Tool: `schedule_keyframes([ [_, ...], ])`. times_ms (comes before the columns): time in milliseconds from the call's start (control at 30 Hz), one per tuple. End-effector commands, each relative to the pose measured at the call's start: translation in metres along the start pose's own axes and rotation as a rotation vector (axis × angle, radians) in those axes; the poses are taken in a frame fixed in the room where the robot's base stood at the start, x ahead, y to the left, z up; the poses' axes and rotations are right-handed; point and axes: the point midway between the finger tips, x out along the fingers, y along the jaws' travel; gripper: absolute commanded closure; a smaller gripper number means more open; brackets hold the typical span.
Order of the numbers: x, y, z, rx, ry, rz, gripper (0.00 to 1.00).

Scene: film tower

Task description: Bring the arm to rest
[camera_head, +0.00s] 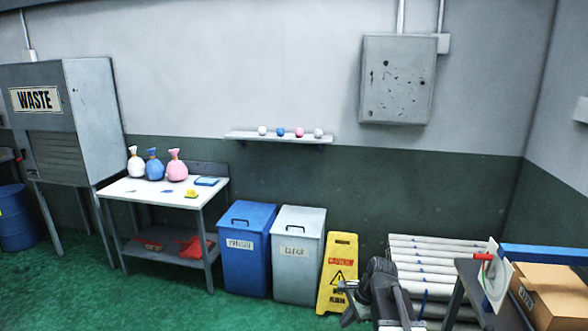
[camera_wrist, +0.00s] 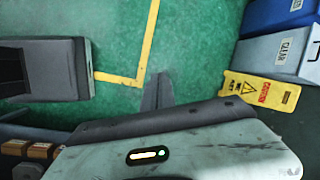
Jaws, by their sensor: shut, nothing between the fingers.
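My gripper (camera_wrist: 157,90) shows in the wrist view as dark grey fingers closed together, with nothing between them. It hangs above the green floor, beside a yellow floor line. Below it in the wrist view is a pale, scuffed panel with a lit indicator, which looks like part of my own body. In the head view my dark arm is folded low at the bottom, right of the middle, in front of the pale rolls. The fingertips are hard to make out there.
A yellow caution sign (camera_head: 338,272) stands left of my arm, beside a grey bin (camera_head: 298,262) and blue bin (camera_head: 246,258). White rolls (camera_head: 432,262) lie behind my arm. A cardboard box (camera_head: 550,295) is at right. A white worktable (camera_head: 150,194) holds three tied bags. Green floor is open at left.

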Motion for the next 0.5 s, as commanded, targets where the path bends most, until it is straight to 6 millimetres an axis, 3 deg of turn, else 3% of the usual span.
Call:
schedule_keyframes([
  [33, 0.008, 0.018, 0.029, -0.147, 0.017, 0.041, 1.0],
  [133, 0.013, 0.05, 0.057, -0.459, 0.056, 0.129, 1.0],
  [300, 0.003, 0.096, 0.045, -0.867, 0.093, 0.268, 1.0],
  [500, -0.004, 0.112, 0.033, -1.217, 0.059, 0.371, 1.0],
])
